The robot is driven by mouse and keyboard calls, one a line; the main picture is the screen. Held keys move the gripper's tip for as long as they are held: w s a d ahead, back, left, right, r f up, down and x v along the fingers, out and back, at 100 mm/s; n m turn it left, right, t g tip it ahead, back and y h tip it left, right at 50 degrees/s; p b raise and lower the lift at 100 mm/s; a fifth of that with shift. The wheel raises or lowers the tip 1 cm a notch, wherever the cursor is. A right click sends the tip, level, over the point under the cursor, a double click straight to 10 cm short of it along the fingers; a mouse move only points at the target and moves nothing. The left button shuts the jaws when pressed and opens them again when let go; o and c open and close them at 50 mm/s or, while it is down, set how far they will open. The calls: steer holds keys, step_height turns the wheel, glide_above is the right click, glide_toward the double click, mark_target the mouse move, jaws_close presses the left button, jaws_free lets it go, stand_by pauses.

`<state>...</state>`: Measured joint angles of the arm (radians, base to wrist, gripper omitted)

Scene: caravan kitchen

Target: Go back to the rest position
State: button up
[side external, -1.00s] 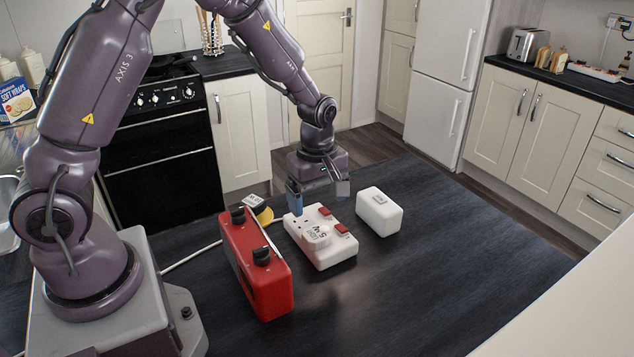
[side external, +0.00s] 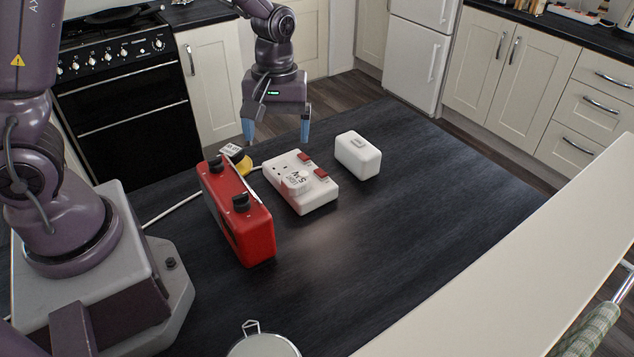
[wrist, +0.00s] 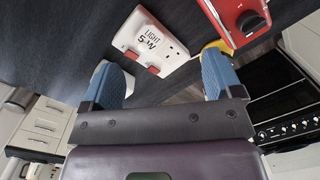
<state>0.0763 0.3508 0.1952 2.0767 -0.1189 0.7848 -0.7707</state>
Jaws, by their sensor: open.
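My gripper (side external: 277,132) is open and empty. It hangs above the far side of the dark worktop, behind the white socket block, its two blue-tipped fingers spread and pointing down. The white socket block (side external: 319,197) has two red switches and a white plug (side external: 298,183) with a printed label on it. In the wrist view my gripper (wrist: 163,78) has nothing between its fingers, and the socket block (wrist: 172,62) lies beyond them.
A red box (side external: 254,232) with black knobs stands left of the socket block, with a yellow item (side external: 243,163) behind it. A white box (side external: 358,157) stands to the right. A glass-lidded jar (side external: 263,345) is at the front edge. The right of the worktop is clear.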

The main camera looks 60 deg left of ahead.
steer(key=s+d+r+m+t, duration=0.3)
steer(key=s+r+m+t, duration=0.3)
steer(key=s+r+m, duration=0.5)
steer(key=v, duration=0.6)
steer(key=shift+s+r, duration=0.1)
stand_by(0.6)
